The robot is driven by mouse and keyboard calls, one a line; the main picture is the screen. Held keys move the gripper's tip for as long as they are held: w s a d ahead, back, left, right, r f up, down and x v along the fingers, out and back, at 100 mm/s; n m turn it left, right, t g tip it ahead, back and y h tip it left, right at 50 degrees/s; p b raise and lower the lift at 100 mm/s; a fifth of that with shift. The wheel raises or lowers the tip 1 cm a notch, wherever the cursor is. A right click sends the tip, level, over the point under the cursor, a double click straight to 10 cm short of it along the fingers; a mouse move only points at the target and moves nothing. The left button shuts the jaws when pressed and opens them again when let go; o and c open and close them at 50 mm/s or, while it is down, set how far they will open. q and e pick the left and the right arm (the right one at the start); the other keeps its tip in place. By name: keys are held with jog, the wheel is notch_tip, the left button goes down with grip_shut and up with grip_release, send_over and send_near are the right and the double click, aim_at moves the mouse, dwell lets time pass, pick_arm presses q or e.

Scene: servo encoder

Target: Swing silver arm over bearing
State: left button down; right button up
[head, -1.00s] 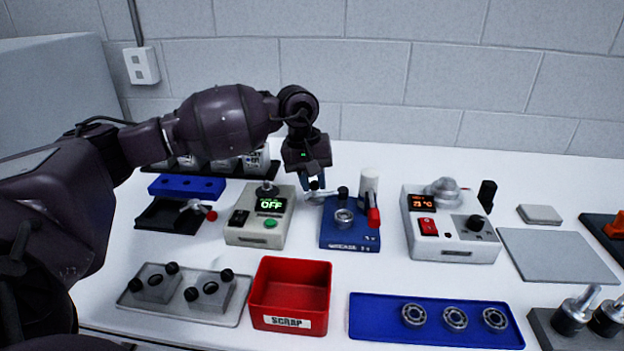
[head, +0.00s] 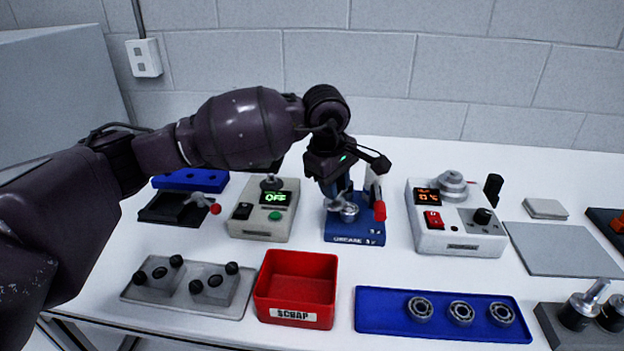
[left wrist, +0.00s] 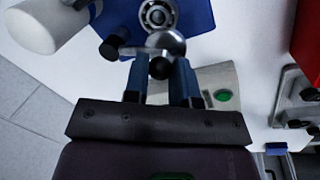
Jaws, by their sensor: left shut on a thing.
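The blue grease station (head: 356,237) stands mid-table, with a ring-shaped bearing (head: 349,211) on its top. My left gripper (head: 339,192) is above the station's left part, pointing down. In the left wrist view, its blue fingers are shut on the black knob (left wrist: 160,67) of the silver arm (left wrist: 166,41). The silver arm's rounded end is close beside the bearing (left wrist: 158,13), partly over its near edge; the bearing's centre still shows. In the head view the silver arm (head: 334,204) is partly hidden by the gripper. My right gripper is not in view.
A grey box reading OFF (head: 263,213) stands left of the station, and a white heater box (head: 455,224) stands right. In front are a red scrap bin (head: 296,290) and a blue tray (head: 380,318) with bearings. A red-tipped lever (head: 380,211) stands at the station's right.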

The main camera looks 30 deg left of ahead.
pick_arm(q)
jog(key=shift+d+r+n+p, duration=0.25)
jog(key=shift+d+n+p, duration=0.1)
jog(key=shift+d+n, duration=0.45)
jog(key=shift+d+n+y+p, duration=0.25)
jog(key=shift+n+y+p, duration=0.15)
jog(key=shift+n, duration=0.5)
jog(key=shift+w+d+f+n+p, duration=0.15)
jog(key=shift+d+n+p, duration=0.1)
jog(key=shift+n, duration=0.2)
jog(key=shift+w+d+n+p, duration=0.1)
jog(key=shift+d+n, duration=0.15)
jog(key=shift+n, duration=0.2)
jog(key=shift+d, duration=0.1)
jog(key=shift+f+n, duration=0.1)
jog(key=shift+n, duration=0.2)
jog(key=c, duration=0.9)
grip_release()
jog(key=shift+c, duration=0.2)
